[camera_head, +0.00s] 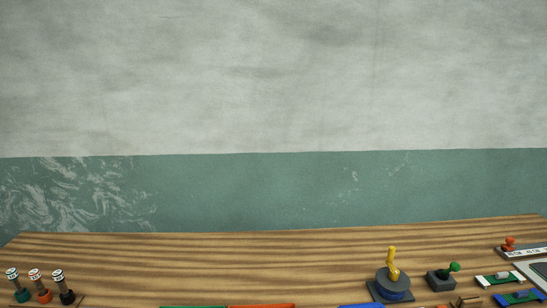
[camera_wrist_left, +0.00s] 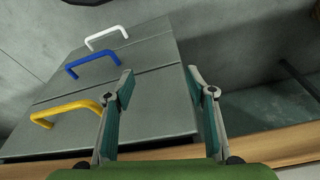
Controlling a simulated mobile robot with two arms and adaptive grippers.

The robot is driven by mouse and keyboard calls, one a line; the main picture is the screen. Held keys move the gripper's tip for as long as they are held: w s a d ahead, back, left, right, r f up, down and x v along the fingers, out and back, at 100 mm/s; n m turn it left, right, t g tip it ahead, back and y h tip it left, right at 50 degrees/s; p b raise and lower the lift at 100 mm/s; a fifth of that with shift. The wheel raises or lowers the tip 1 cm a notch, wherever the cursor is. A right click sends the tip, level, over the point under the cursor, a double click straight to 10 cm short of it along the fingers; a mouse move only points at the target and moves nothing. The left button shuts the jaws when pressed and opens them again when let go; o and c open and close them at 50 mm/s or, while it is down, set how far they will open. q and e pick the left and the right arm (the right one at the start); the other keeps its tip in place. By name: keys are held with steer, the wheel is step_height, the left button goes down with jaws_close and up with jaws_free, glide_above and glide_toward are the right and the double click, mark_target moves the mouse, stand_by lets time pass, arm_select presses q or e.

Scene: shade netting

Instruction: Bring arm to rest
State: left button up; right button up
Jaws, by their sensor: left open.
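My left gripper (camera_wrist_left: 160,95) shows in the left wrist view, with its two fingers spread apart and nothing between them. Behind it is a grey drawer unit (camera_wrist_left: 155,65) with a white handle (camera_wrist_left: 106,36), a blue handle (camera_wrist_left: 92,63) and a yellow handle (camera_wrist_left: 65,112). The fingers are in front of the unit, near its right side; I cannot tell the exact gap. Neither gripper is in the head view, and my right gripper is not seen.
A wooden table (camera_head: 230,262) spans the bottom of the head view. Several small items stand at its right, including a yellow-handled device (camera_head: 392,270) and a green-knobbed one (camera_head: 442,279). Capped bottles (camera_head: 38,285) stand at the left. The middle back of the table is clear.

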arm_select(q)
steer(key=s+f+g+b, duration=0.15)
steer(key=s+f, duration=0.25)
steer(key=f, duration=0.7)
steer(key=s+f+t+b, duration=0.1)
steer(key=s+f+b, duration=0.15)
steer(key=f, duration=0.85)
steer(key=s+a+f+g+b, duration=0.1)
steer(key=s+a+f+b, duration=0.1)
steer(key=s+f, duration=1)
steer(key=shift+s+a+f, duration=0.15)
steer(key=shift+s+a, duration=0.55)
steer(key=shift+s, duration=0.15)
